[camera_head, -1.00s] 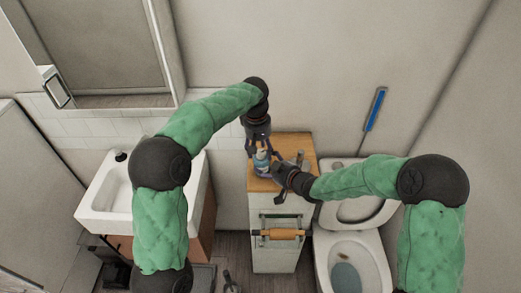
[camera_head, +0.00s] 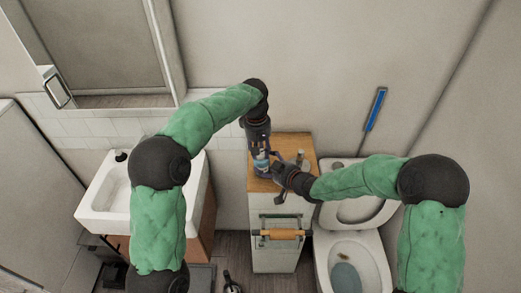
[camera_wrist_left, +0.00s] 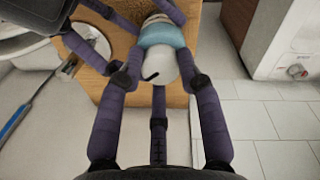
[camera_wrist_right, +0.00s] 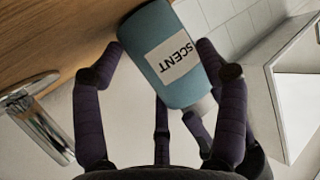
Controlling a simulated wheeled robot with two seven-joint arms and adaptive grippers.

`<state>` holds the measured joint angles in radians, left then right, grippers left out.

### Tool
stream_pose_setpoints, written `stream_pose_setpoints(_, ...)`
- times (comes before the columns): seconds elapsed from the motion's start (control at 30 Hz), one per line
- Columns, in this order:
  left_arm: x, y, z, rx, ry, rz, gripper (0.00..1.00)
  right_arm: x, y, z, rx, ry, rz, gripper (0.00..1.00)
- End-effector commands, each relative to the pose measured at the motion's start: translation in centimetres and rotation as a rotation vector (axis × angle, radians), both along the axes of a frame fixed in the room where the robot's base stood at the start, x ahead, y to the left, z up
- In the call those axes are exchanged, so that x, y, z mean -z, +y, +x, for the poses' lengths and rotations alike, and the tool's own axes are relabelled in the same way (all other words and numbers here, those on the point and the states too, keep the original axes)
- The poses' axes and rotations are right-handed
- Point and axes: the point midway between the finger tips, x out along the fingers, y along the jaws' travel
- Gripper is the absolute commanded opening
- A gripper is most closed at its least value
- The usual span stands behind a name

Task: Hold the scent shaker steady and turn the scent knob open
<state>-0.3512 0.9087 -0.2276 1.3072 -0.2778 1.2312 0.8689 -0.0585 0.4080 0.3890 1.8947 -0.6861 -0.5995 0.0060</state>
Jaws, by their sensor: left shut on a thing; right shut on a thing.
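The scent shaker, a blue bottle (camera_head: 261,163) with a white SCENT label in the right wrist view (camera_wrist_right: 171,55), stands on the wooden cabinet top (camera_head: 295,144). Its white scent knob (camera_wrist_left: 157,68) carries a short dark mark. My left gripper (camera_head: 260,150) comes from above and is shut on the knob, with fingers at both sides in the left wrist view. My right gripper (camera_wrist_right: 168,72) comes from the right and is shut around the blue body. In the head view the fingers hide much of the shaker.
A shiny metal item (camera_wrist_right: 38,115) stands on the cabinet top beside the shaker, at its right in the head view (camera_head: 300,158). A sink (camera_head: 108,195) is at left, a toilet (camera_head: 350,265) at right.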

Motion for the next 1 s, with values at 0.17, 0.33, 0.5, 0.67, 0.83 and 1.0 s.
stream_pose_setpoints(0.17, 0.1, -0.1, -0.1, -0.058, 0.008, -0.004, 0.03, 0.3, 0.0, -0.1, -0.001, 0.006, -0.002, 0.35)
stream_pose_setpoints(0.33, 0.1, -0.1, -0.2, -0.061, 0.009, -0.005, 0.03, 0.3, 0.0, -0.1, 0.0, 0.006, -0.002, 0.35)
stream_pose_setpoints(0.5, 0.1, -0.1, -0.2, -0.061, 0.01, -0.005, 0.53, 0.3, 0.0, -0.1, 0.0, 0.006, -0.002, 0.34)
stream_pose_setpoints(0.67, 0.1, -0.1, -0.1, -0.06, 0.008, -0.005, 0.6, 0.3, 0.0, -0.1, -0.001, 0.006, -0.003, 0.34)
stream_pose_setpoints(0.83, 0.0, -0.1, -0.1, -0.061, 0.007, -0.005, 0.6, 0.3, 0.0, -0.1, -0.001, 0.006, -0.003, 0.34)
stream_pose_setpoints(1.0, -1.0, 0.0, 0.0, -0.062, 0.003, -0.006, 0.6, 0.3, 0.0, -0.1, -0.001, 0.006, -0.003, 0.34)
